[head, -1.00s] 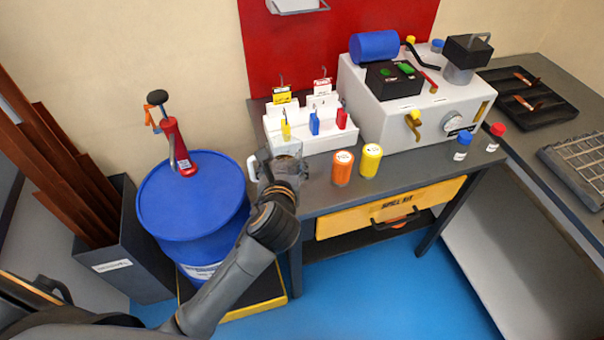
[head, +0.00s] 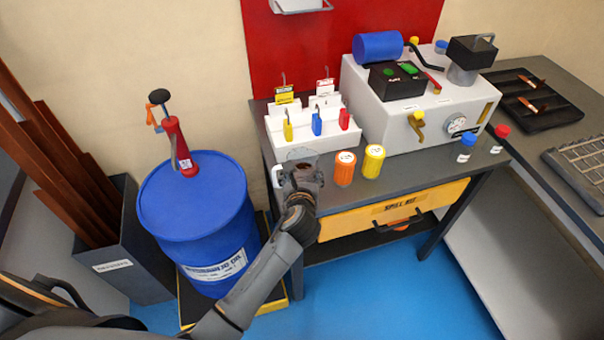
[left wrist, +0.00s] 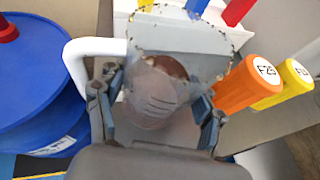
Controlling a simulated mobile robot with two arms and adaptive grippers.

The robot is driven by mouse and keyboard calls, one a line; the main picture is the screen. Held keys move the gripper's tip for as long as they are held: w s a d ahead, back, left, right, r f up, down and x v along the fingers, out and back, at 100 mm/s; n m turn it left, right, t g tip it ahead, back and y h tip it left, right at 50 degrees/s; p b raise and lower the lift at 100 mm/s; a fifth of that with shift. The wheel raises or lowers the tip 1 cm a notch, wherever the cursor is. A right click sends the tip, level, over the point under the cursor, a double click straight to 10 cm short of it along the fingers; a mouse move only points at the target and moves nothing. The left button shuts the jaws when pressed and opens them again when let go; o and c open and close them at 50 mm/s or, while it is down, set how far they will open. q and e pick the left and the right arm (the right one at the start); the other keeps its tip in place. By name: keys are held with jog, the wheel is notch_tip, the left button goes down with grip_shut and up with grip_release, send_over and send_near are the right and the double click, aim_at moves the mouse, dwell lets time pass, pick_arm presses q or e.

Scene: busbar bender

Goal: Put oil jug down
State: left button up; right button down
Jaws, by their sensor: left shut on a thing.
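The oil jug (head: 301,154) is a clear, see-through vessel with a white handle at its left, at the front left edge of the grey bench. My left gripper (head: 304,182) is shut on it and hides most of it in the head view. In the left wrist view the jug (left wrist: 180,45) stands between the fingers of my left gripper (left wrist: 158,108), with brownish content showing through it. Its base is hidden, so I cannot tell whether it touches the bench (head: 405,172). My right gripper is not in view.
An orange bottle (head: 345,170) and a yellow bottle (head: 372,163) stand close right of the jug. A white lockout rack (head: 337,138) is behind it. A blue drum (head: 190,215) with a red pump (head: 177,145) stands left of the bench. A grey machine (head: 380,115) fills the bench's back.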

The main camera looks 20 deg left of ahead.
pick_arm(q)
jog(key=o, duration=1.4)
jog(key=shift+s+r, duration=0.1)
jog(key=v, duration=1.1)
jog(key=shift+s+d+r, duration=0.1)
jog(key=shift+s+d, duration=0.05)
jog(key=shift+s, duration=0.25)
